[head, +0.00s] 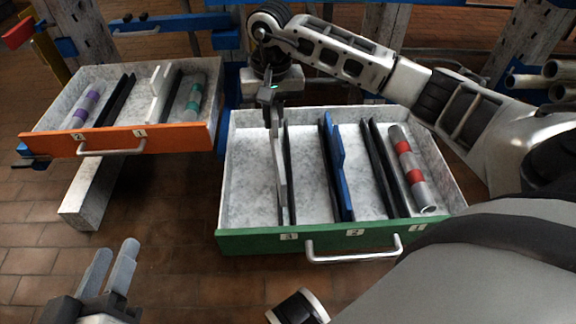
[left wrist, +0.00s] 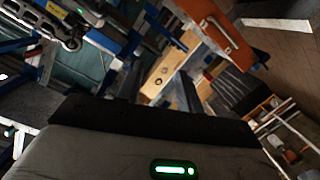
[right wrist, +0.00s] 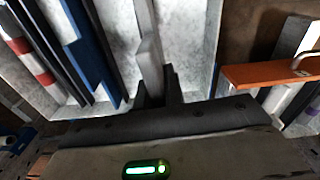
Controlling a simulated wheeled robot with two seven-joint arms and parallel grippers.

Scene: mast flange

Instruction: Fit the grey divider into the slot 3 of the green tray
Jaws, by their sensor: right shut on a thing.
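The green tray (head: 245,240) has a pale marbled floor and black slot rails, with labels 3, 2 and 1 from left to right. My right gripper (head: 271,98) is over its back left part, shut on the grey divider (head: 279,165). The divider (right wrist: 147,45) also shows in the right wrist view, running away from the fingers. In the head view it stands along the left side of the slot 3 rail (head: 291,185) and partly covers it; I cannot tell whether it is seated. My left gripper (head: 109,268) is open and empty, low at the left.
A blue divider (head: 337,165) stands at slot 2. A red-banded tube (head: 411,168) lies right of the slot 1 rails. An orange-fronted tray (head: 62,144) at the left holds a white divider (head: 157,95) and banded tubes. Floor shows between the trays.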

